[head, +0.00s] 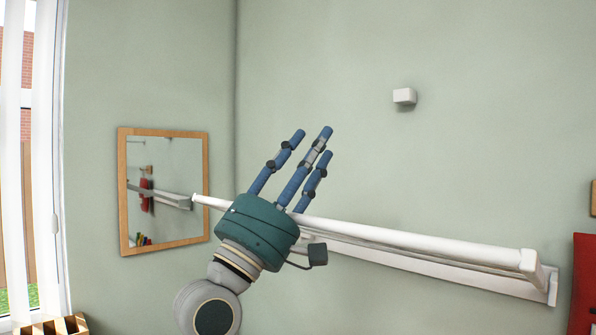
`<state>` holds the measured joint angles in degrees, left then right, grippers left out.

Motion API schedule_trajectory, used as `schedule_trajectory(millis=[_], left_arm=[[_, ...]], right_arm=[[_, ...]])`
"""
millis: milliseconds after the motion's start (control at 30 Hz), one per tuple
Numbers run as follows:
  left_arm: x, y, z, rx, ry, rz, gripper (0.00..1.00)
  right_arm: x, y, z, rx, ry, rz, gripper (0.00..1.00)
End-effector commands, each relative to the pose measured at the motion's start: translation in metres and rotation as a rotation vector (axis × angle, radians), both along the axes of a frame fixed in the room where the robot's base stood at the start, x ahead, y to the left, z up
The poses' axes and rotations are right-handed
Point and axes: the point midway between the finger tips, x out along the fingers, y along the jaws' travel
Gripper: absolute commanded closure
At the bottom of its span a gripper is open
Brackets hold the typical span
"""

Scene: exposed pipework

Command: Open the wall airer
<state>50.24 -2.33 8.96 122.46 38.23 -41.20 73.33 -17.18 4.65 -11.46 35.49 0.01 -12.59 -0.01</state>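The wall airer (425,242) is a long white rail unit on the green wall, running from the centre-left down to the lower right. Its front bar lies close alongside its back rail, joined by a white end bracket (538,272) at the right. My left gripper (299,178), with blue fingers and a teal palm, is in front of the airer's left part and hides a stretch of it. Its fingers are stretched out and spread, pointing up, with nothing between them. I cannot tell whether the palm touches the bar. My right gripper is out of view.
A wood-framed mirror (123,195) hangs at the left, reflecting the airer. A window with white blinds (45,150) is at the far left. A small white box (404,96) is on the wall above. A red thing (583,285) is at the right edge. A slatted wooden item (55,326) is at the lower left.

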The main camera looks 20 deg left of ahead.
Motion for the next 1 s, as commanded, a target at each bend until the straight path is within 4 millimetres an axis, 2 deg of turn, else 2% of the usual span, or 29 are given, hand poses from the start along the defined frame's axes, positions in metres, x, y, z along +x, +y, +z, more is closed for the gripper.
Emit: schedule_trajectory(millis=[200,367,633,1000], left_arm=[[-0.026,0.011,-0.026,-0.001,-0.005,0.001,0.61],[-0.036,0.015,-0.033,-0.003,-0.011,0.001,0.61],[-0.039,0.016,-0.033,-0.004,-0.016,0.002,0.61],[-0.035,0.015,-0.056,-0.002,-0.005,0.000,0.61]], right_arm=[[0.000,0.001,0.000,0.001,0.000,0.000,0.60],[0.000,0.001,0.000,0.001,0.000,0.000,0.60],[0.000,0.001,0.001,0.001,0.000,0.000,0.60],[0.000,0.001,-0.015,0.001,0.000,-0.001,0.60]])
